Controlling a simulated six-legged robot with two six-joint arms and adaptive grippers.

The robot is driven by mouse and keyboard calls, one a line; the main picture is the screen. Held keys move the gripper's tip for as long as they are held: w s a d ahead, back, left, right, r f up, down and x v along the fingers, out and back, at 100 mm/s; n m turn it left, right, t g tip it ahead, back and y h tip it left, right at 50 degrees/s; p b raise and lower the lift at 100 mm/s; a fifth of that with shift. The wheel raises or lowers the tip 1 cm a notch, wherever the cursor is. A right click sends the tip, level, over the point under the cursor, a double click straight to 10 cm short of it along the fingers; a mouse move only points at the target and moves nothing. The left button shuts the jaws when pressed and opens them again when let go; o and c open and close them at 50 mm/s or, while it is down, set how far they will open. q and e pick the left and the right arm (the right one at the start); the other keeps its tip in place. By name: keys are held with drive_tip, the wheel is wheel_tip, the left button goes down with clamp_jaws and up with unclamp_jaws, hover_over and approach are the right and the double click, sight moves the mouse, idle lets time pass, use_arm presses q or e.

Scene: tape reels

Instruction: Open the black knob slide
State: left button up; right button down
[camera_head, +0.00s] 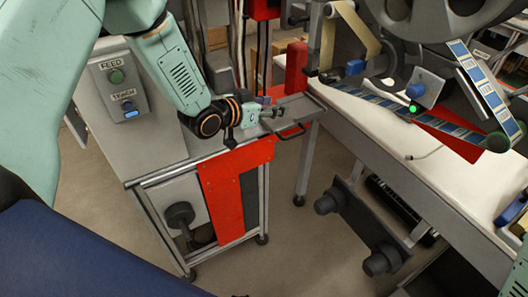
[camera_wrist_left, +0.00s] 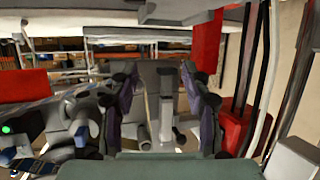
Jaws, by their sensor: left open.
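No contact is clear. A large black knob (camera_head: 180,213) sits low on the cabinet front. I cannot tell which part is the black knob slide. My right gripper is not clearly seen.
The grey cabinet (camera_head: 105,85) carries a green button (camera_head: 117,76) and a blue switch (camera_head: 130,112). A red panel (camera_head: 225,195) hangs on its front. A white table (camera_head: 400,150) with reels and tape stands right. Black rollers (camera_head: 328,203) jut below it. Floor shows between them.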

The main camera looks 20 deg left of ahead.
use_arm(q)
drive_tip(key=s+d+f+n+g+y, duration=0.1)
drive_tip(key=s+f+g, duration=0.1)
drive_tip(key=s+f, duration=0.5)
wheel_tip(320, 180, down, 3)
drive_tip(key=shift+s+r+n+g+b, duration=0.15)
drive_tip(key=shift+n+g+b, duration=0.15)
drive_tip(key=shift+g+b, duration=0.1)
use_arm(e)
drive_tip(key=shift+f, duration=0.45)
use_arm(q)
drive_tip(key=shift+r, duration=0.1)
